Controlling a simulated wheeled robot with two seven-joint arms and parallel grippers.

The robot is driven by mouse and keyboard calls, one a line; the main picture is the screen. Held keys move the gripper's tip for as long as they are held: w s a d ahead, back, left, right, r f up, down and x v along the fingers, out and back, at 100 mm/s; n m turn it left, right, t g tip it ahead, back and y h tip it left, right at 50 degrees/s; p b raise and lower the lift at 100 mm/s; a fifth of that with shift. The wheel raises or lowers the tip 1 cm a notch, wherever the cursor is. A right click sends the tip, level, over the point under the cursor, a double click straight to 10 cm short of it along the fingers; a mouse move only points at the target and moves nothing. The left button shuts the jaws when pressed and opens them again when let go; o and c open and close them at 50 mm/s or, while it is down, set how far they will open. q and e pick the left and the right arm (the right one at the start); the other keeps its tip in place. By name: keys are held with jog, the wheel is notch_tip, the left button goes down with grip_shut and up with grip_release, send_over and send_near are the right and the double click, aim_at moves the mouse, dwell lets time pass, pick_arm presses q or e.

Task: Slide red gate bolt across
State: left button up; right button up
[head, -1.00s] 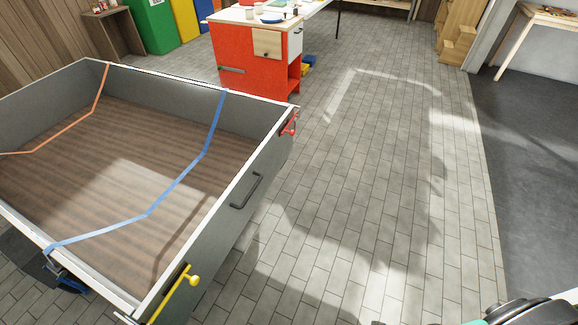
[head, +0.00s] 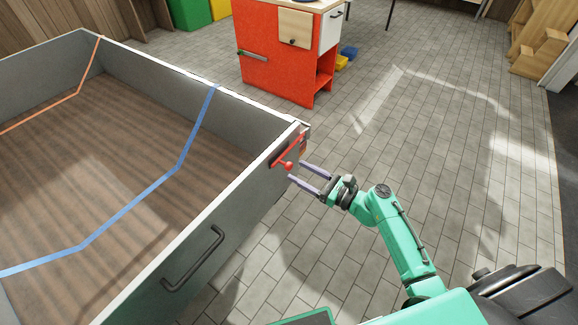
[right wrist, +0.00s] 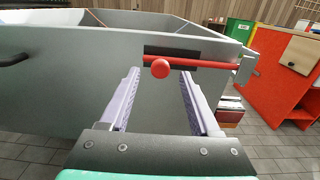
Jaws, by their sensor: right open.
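The red gate bolt (head: 290,153) is a red rod with a round knob on a dark plate, on the outside of the grey trailer's side panel near its far corner. In the right wrist view the bolt (right wrist: 205,63) lies level, its rod running right to a grey bracket (right wrist: 246,66) at the corner. Its red knob (right wrist: 160,68) sticks out toward me. My right gripper (head: 297,171) is open and empty, its fingertips just short of the knob. In the wrist view the knob shows between the two fingers. My left gripper is not in view.
The grey trailer (head: 165,240) fills the left, with a black handle (head: 194,258) on its side and blue (head: 180,160) and orange straps over it. A red cabinet (head: 275,68) stands beyond the bolt. The tiled floor (head: 420,130) to the right is clear.

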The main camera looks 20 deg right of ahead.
aim_at(291, 168)
jog(key=x, duration=0.4)
jog(key=shift+w+a+f, duration=0.1)
jog(key=shift+w+a, duration=0.05)
jog(key=shift+w, duration=0.2)
grip_shut()
jog(key=shift+s, duration=0.1)
dwell(0.9)
